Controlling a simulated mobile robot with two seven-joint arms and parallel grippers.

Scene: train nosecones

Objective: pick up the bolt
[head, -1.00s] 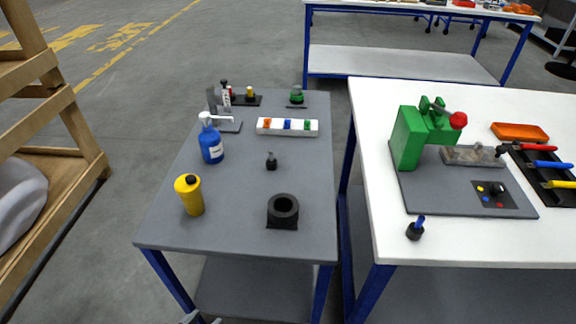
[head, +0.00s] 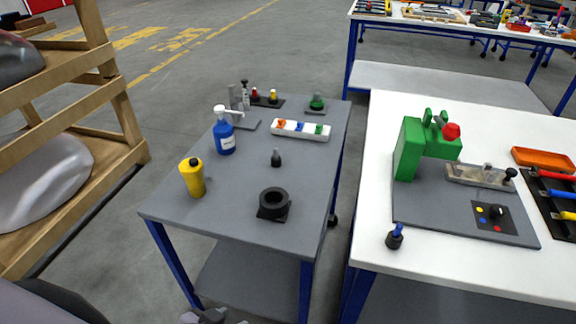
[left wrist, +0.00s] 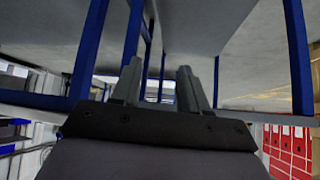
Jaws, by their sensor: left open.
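A small dark upright piece (head: 276,158), which looks like the bolt, stands on the grey table (head: 235,225) in the head view, behind a black ring on a square base (head: 273,203). It is too small to make out in detail. My left gripper (left wrist: 160,68) is open and empty in the left wrist view, with table legs and a shelf underside beyond its fingers. In the head view, part of it (head: 208,317) shows at the bottom edge, in front of the grey table and well apart from the dark piece. My right gripper is out of view.
The grey table also holds a yellow bottle (head: 193,177), a blue pump bottle (head: 223,133) and a white block with coloured parts (head: 300,130). A white table (head: 440,268) with a green press (head: 410,148) stands to the right. A wooden rack (head: 90,145) stands left.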

